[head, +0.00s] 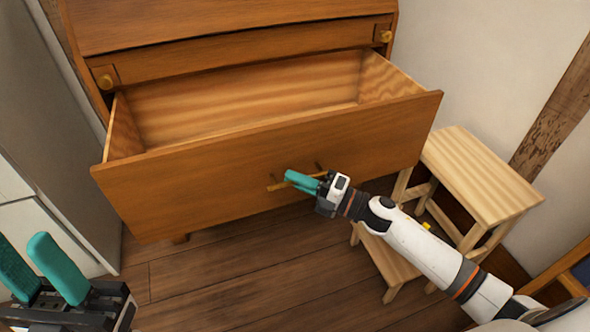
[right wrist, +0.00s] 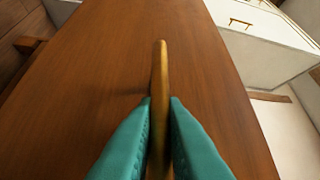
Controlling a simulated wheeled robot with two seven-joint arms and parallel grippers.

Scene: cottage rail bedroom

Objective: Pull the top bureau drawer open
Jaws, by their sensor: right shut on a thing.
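The wooden bureau (head: 240,35) stands at the back in the head view. Its top drawer (head: 180,185) is pulled well out, and its inside (head: 250,100) looks empty. A thin brass bar handle (head: 274,187) is on the drawer front. My right gripper (head: 300,181) is at this handle, its teal fingers shut on it. In the right wrist view the handle (right wrist: 161,75) runs between the two fingertips, with the drawer front (right wrist: 100,70) behind it. My left gripper (head: 42,275) is at the lower left of the head view, its fingers apart and empty, away from the bureau.
A light wooden step stool (head: 480,175) stands right of the drawer, close to my right arm. A grey and white cabinet (head: 50,130) stands at the left. The plank floor (head: 230,270) in front of the drawer is clear.

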